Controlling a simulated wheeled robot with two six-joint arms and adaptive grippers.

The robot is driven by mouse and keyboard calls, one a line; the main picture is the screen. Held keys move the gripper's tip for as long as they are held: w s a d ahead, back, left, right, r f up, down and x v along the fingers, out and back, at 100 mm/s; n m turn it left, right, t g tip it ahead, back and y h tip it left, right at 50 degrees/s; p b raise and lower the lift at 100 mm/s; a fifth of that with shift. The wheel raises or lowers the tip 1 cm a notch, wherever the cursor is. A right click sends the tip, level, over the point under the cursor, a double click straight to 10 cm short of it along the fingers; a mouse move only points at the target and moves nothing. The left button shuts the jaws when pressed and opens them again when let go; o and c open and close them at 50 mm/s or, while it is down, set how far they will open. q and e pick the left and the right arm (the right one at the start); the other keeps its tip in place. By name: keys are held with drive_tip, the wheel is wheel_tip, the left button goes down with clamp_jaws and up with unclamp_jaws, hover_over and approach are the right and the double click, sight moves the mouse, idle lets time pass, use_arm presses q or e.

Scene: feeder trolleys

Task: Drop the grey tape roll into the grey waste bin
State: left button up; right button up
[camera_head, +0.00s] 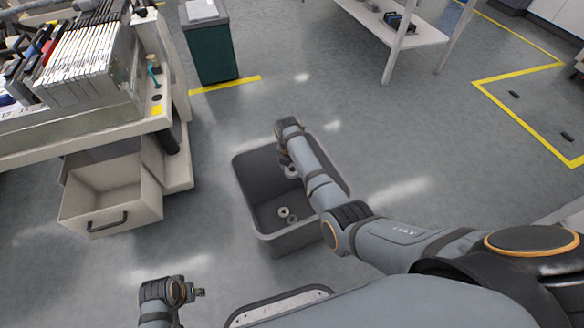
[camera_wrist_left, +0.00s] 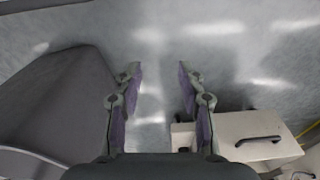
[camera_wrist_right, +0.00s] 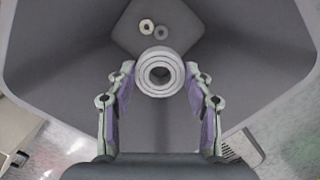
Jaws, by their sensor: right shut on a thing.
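The grey waste bin (camera_head: 254,201) stands open on the floor; its inner walls fill much of the right wrist view (camera_wrist_right: 60,60). My right gripper (camera_head: 289,162) is over the bin. In the right wrist view my right gripper (camera_wrist_right: 159,75) is shut on the grey tape roll (camera_wrist_right: 160,85), which sits between the fingertips with its round end facing the camera. Part of the roll (camera_head: 291,172) shows below the gripper in the head view. My left gripper (camera_wrist_left: 158,75) is open and empty; in the head view its arm is at the lower left.
Two small rings (camera_head: 284,212) lie on the bin floor, one cream and one grey in the right wrist view. A trolley with an open drawer (camera_head: 110,205) stands left of the bin. A dark green bin (camera_head: 212,55) and a white table (camera_head: 420,30) stand farther back.

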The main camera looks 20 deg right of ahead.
sight(290, 173)
use_arm(q)
drive_tip(key=shift+s+d+r+b, duration=0.1)
drive_tip(key=shift+d+r+b, duration=0.05)
drive_tip(key=shift+r, duration=0.65)
drive_tip(key=shift+d+r+b, duration=0.15)
drive_tip(key=shift+r+b, duration=0.05)
drive_tip(key=shift+r, duration=0.55)
drive_tip(key=shift+s+d+r+b, duration=0.1)
drive_tip(key=shift+d+r+b, duration=0.05)
drive_tip(key=shift+r, duration=0.65)
use_arm(e)
drive_tip(key=shift+f, duration=0.6)
drive_tip(key=o, duration=1)
wheel_tip(290, 173, up, 12)
drive_tip(key=s+a, duration=0.1)
